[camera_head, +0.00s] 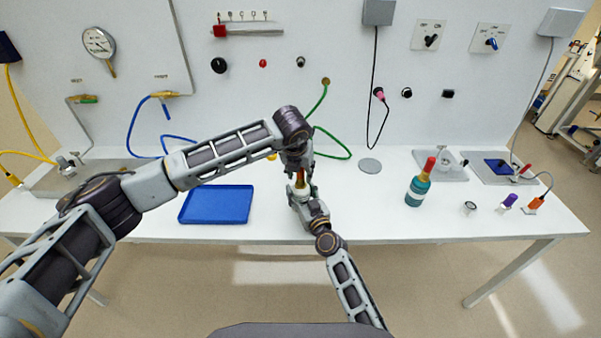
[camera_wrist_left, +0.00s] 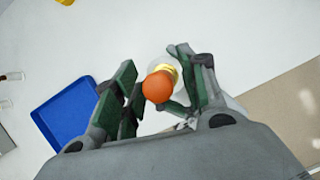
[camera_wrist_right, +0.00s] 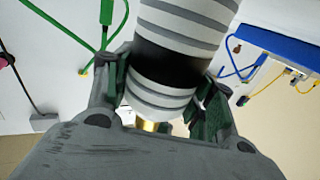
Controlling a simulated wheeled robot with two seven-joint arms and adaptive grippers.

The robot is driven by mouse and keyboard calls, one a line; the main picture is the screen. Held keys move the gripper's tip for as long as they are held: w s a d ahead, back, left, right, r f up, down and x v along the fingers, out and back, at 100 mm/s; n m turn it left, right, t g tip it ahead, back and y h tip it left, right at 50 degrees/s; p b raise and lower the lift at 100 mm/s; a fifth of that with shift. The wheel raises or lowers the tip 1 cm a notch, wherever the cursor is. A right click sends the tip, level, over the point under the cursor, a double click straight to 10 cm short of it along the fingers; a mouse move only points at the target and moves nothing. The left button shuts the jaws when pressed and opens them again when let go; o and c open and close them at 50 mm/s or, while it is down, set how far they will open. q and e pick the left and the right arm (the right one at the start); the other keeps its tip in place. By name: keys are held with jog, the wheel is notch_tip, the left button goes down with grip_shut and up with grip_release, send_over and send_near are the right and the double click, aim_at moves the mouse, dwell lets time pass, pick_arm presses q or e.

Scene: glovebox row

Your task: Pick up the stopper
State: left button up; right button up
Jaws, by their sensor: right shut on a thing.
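My right gripper (camera_head: 301,201) is shut on a bottle, which shows close up in the right wrist view (camera_wrist_right: 170,62) with a grey-and-white striped label and a black band. An orange round stopper (camera_wrist_left: 157,87) is on top of this bottle in the left wrist view. My left gripper (camera_wrist_left: 155,78) is open above the bottle, with one finger on each side of the stopper. I cannot tell whether a finger touches it.
A blue tray (camera_head: 216,204) lies on the white bench, left of the grippers. A teal bottle with a red top (camera_head: 420,186) stands to the right. Small items, including a purple-topped one (camera_head: 508,202), stand farther right. Green (camera_head: 335,146) and blue hoses run along the back wall.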

pick_arm(q)
grip_shut()
jog(key=shift+r, duration=0.15)
jog(key=shift+r, duration=4.85)
jog(key=shift+r, duration=0.15)
notch_tip(320, 180, up, 7)
pick_arm(e)
jog(key=o, duration=1.3)
jog(key=shift+c, duration=0.2)
